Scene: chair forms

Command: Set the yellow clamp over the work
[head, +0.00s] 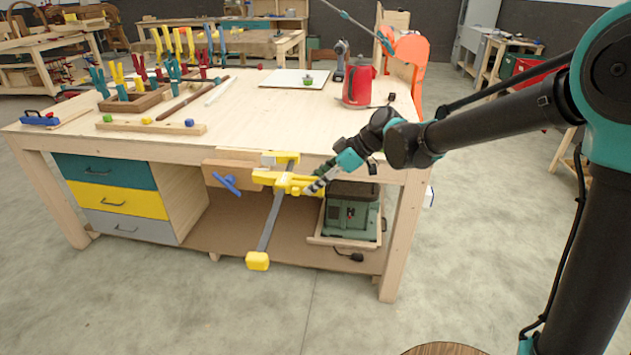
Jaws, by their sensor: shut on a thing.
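The yellow clamp (272,222) has yellow jaws and a long grey bar that hangs down to a yellow end piece. It is in the middle of the head view, in front of the workbench's front edge. My gripper (316,186) reaches in from the right and is shut on the clamp's upper yellow part. The clamp's upper end is close to a wooden block with a blue handle (226,183) on the bench front. I cannot tell whether the clamp touches the block or the bench. The gripper's fingertips are partly hidden against the clamp.
The wooden workbench (262,122) holds a rack of clamps (135,100), a red kettle-like thing (358,85) and a white board (294,79). Coloured drawers (112,201) are under its left side, a green machine (350,212) under its right.

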